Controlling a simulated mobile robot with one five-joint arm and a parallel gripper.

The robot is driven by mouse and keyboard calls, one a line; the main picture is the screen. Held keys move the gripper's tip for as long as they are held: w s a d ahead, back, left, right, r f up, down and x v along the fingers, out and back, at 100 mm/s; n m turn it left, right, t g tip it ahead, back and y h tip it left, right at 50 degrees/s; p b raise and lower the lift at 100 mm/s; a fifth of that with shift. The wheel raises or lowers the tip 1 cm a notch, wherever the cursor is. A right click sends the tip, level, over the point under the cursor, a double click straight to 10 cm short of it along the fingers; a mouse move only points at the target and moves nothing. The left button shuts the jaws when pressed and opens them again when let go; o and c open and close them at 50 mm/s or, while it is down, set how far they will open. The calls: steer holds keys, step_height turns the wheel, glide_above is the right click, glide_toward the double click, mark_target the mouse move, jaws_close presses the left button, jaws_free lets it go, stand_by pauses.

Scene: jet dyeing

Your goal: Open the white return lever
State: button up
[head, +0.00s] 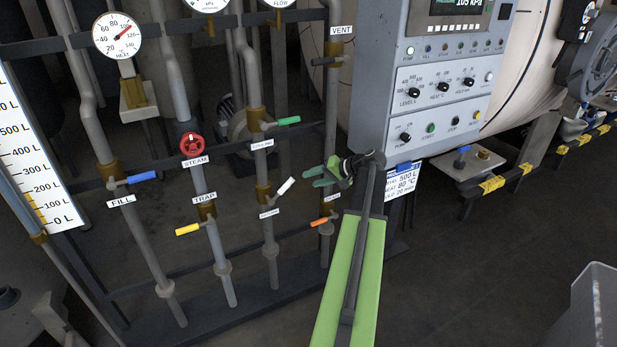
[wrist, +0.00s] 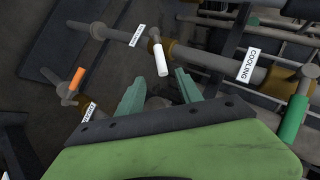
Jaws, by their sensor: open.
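The white return lever (head: 285,187) slants up and to the right from its brass valve on a grey upright pipe in the head view. A small white label (head: 269,213) sits below it, too small to read surely. In the wrist view the white lever (wrist: 161,58) points toward the gap between my fingertips. My gripper (head: 312,176) is open and empty, just right of the lever in the head view. In the wrist view its two green fingers (wrist: 157,82) are spread, with the lever's end just beyond them and apparently apart from them.
The green cooling lever (head: 288,121) is above, the orange lever (head: 324,221) below right. The yellow trap lever (head: 188,229), red steam wheel (head: 193,144) and blue fill lever (head: 140,179) are to the left. A grey control box (head: 440,85) stands close behind my gripper's right side.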

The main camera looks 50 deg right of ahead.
steer(key=shift+c, duration=0.2)
steer(key=shift+c, duration=1.3)
steer(key=shift+w+r+m, duration=0.15)
steer(key=shift+m, duration=0.55)
steer(key=shift+c, duration=1.2)
steer(key=r+m+t, duration=0.1)
steer(key=w+r+m+t+b, duration=0.1)
steer(key=r, duration=0.1)
steer(key=w+r+m+t, duration=0.1)
steer(key=m, duration=0.1)
steer(key=shift+w+a+r, duration=0.1)
steer(key=shift+a+r, duration=0.1)
steer(key=shift+a, duration=0.1)
jaws_close()
steer(key=m+t+h+b, duration=0.3)
steer(key=m+t+b, duration=0.7)
steer(key=b, duration=2.2)
glide_toward(282, 190)
steer(key=w+d+r+g, duration=0.1)
steer(key=w+d+r, duration=0.2)
steer(key=w, duration=0.1)
steer(key=shift+w+d+m, duration=0.3)
steer(key=shift+d, duration=0.05)
